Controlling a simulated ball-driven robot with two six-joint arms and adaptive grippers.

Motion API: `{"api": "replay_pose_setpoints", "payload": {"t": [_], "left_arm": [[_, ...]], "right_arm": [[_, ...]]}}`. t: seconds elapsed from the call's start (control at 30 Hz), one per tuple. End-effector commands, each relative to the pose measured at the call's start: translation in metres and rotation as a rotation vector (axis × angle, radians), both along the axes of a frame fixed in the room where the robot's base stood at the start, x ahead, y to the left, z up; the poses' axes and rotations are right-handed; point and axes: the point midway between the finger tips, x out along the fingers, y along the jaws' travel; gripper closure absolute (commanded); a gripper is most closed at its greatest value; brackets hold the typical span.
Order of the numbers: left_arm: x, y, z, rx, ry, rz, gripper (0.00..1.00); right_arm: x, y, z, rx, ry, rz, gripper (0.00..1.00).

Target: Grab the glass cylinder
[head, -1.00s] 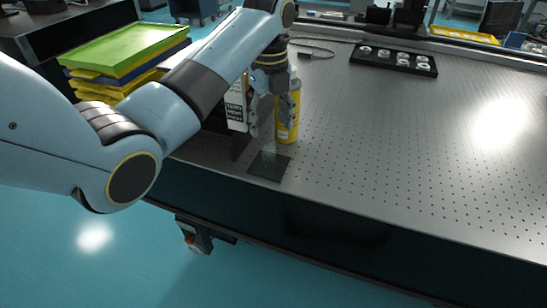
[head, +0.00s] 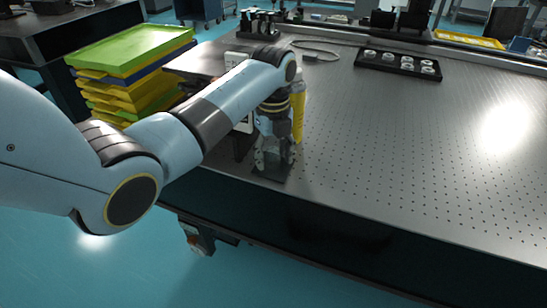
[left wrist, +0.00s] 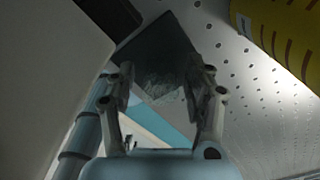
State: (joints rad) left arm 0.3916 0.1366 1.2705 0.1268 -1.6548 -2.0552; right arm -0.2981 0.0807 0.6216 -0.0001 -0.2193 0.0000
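The glass cylinder (left wrist: 165,82) is hard to make out. In the left wrist view it is a faint clear shape over a dark square pad (left wrist: 150,45), between my fingers. My left gripper (head: 273,163) points down at the pad, close to the table's front edge. In the left wrist view the gripper's (left wrist: 165,90) two fingers stand well apart, one on each side of the faint glass. I cannot see clear contact with it. In the head view the gripper hides most of the glass and pad. My right gripper is not in view.
A yellow bottle (head: 298,112) stands close behind the gripper; it also shows in the left wrist view (left wrist: 285,35). A white box (head: 246,124) is just left. Stacked trays (head: 125,62) are farther left. The perforated table (head: 400,150) is clear to the right.

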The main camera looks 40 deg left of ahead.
Motion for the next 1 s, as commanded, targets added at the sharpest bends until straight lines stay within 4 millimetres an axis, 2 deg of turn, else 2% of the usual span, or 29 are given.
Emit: {"api": "replay_pose_setpoints", "payload": {"t": [0.07, 0.37, 0.63, 0.77, 0.87, 1.0], "left_arm": [[0.000, 0.000, 0.000, 0.000, 0.000, 0.000, 0.61], [0.000, 0.000, 0.000, 0.000, 0.000, 0.000, 1.00], [0.000, 0.000, 0.001, 0.000, -0.001, 0.000, 1.00], [0.001, 0.000, 0.008, 0.000, -0.001, 0.000, 1.00], [0.001, 0.000, 0.019, 0.000, -0.003, 0.000, 1.00], [0.001, 0.000, 0.045, 0.000, -0.004, 0.000, 1.00]], "right_arm": [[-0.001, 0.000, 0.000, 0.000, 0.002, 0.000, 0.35], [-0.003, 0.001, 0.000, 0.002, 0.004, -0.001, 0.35], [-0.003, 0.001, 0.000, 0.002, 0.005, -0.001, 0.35], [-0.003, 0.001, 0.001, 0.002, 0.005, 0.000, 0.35], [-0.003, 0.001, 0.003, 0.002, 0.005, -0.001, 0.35], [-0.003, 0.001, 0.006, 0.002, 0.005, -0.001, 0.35]]}}
